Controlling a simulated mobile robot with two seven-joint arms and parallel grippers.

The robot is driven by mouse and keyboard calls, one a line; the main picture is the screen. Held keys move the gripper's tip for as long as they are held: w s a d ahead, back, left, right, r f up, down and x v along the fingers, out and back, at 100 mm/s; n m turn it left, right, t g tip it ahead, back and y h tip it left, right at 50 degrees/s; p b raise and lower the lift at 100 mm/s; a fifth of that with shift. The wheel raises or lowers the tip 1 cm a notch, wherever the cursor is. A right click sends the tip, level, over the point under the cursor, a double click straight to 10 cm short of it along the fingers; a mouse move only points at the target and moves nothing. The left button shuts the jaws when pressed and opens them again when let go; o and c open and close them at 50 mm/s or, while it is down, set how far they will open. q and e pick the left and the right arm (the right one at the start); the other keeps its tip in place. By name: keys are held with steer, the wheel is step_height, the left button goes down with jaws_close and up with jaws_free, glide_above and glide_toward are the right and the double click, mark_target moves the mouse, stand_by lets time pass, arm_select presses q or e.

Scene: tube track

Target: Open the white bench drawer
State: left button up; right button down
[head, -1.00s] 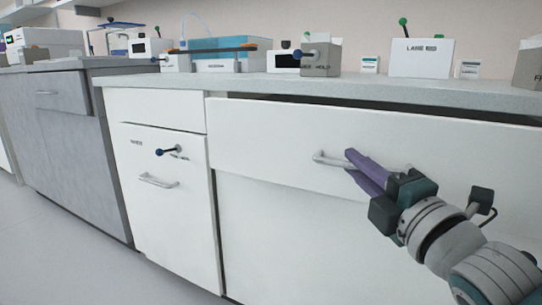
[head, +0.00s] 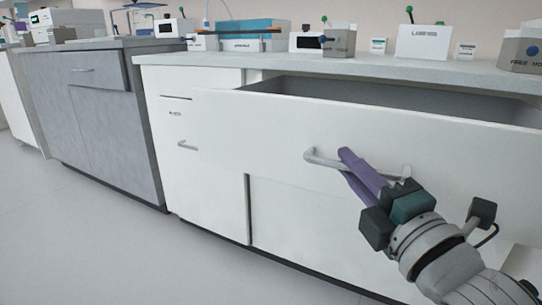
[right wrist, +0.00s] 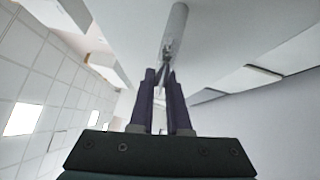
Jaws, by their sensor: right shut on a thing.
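The white bench drawer (head: 260,130) is pulled out in the head view. Its grey inside (head: 400,97) shows between the drawer front and the worktop. A grey bar handle (head: 322,159) sits on the drawer front. In the right wrist view the handle (right wrist: 175,30) runs up from between the fingertips of the right gripper (right wrist: 164,72). The left gripper is not in view.
The worktop (head: 400,67) carries a blue-lidded tank, a white box (head: 424,43) with a green-tipped lever and several small devices. A grey cabinet (head: 95,110) stands left, and a white cupboard (head: 205,195) lies below. The floor (head: 90,240) in front is clear.

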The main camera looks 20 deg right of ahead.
stand_by(0.3)
steer(key=c, duration=0.9)
jaws_free()
steer(key=shift+s, duration=0.1)
steer(key=s, duration=0.3)
steer(key=s+f+p, duration=0.1)
steer(key=s, duration=0.2)
steer(key=s+p, duration=0.1)
steer(key=s, duration=0.2)
steer(key=shift+s+a+f, duration=0.15)
steer(key=shift+s+a, duration=0.25)
